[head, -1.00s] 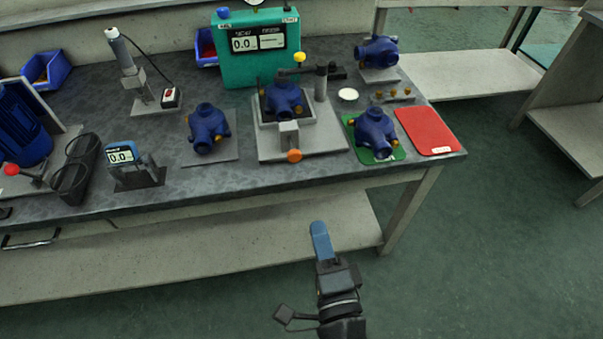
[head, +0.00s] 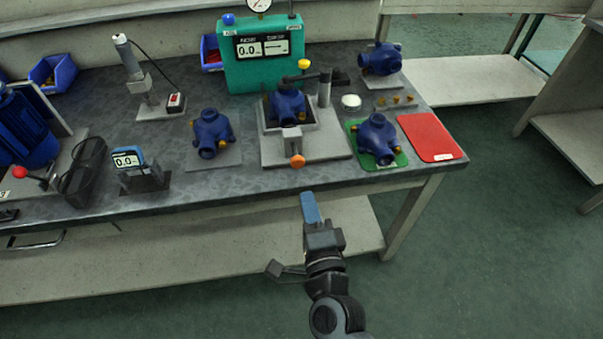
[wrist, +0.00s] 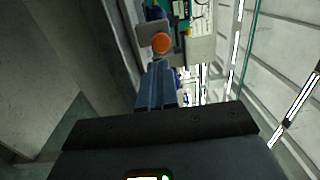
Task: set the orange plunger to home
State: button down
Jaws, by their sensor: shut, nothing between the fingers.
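The orange plunger (head: 297,161) is a round knob at the front of a grey fixture (head: 330,146) on the bench. A blue pump body (head: 287,104) sits in that fixture behind it. In the wrist view the orange plunger (wrist: 161,43) shows just beyond my fingertips. My gripper (head: 310,197) is in front of the bench edge, below and apart from the plunger in the head view. Its blue fingers (wrist: 157,72) are together with nothing between them.
Blue pumps stand left (head: 212,132), right on a green mat (head: 397,160) and at the back (head: 380,59). A red mat (head: 430,138) lies at the right corner. A green test box (head: 232,78) with a display stands behind the fixture. The bench's front edge (head: 255,181) lies beyond my gripper.

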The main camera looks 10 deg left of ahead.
aim_at(299, 165)
jog(key=x, duration=0.7)
jog(key=shift+b+x, duration=0.35)
jog(key=shift+x, duration=0.9)
jog(key=shift+w+f, duration=0.1)
jog(key=shift+w, duration=0.15)
